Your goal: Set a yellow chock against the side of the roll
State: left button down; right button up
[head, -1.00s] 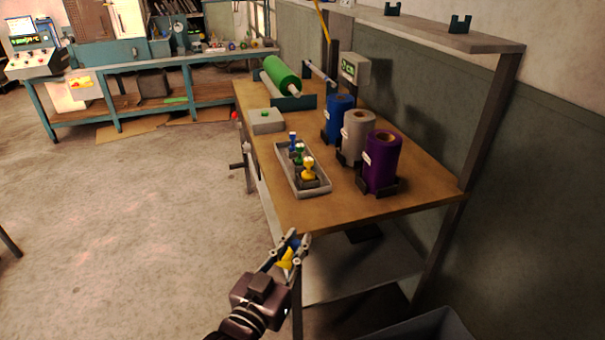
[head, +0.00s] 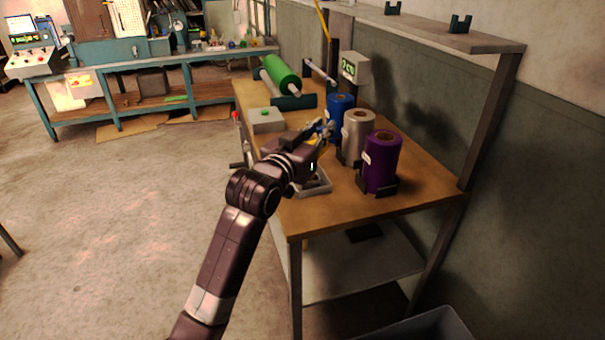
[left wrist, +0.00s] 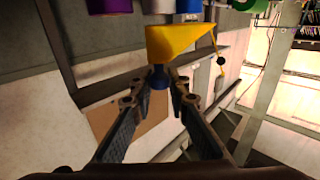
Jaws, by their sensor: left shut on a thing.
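My left gripper (head: 323,131) is over the tabletop, between the tray and the upright rolls. In the left wrist view its fingers (left wrist: 158,88) are shut on the blue knob of a yellow wedge-shaped chock (left wrist: 180,42). In the head view the chock is mostly hidden by the gripper. A purple roll (head: 382,160), a silver roll (head: 357,137) and a blue roll (head: 339,111) stand on the right side of the table. A green roll (head: 281,73) lies at the back. I cannot tell whether the chock touches a roll. My right gripper is not in view.
A grey tray (head: 319,188) sits beneath my left arm, its contents mostly hidden. A small display (head: 354,67) stands behind the rolls. The front of the wooden table (head: 325,214) is clear.

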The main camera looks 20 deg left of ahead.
pick_arm(q)
jog(key=shift+w+r, duration=0.15)
jog(key=shift+f, duration=9.8)
jog(key=shift+f+b, duration=0.15)
jog(key=shift+b, duration=0.15)
jog(key=c, duration=1.8)
grip_release()
jog(key=shift+c, duration=0.2)
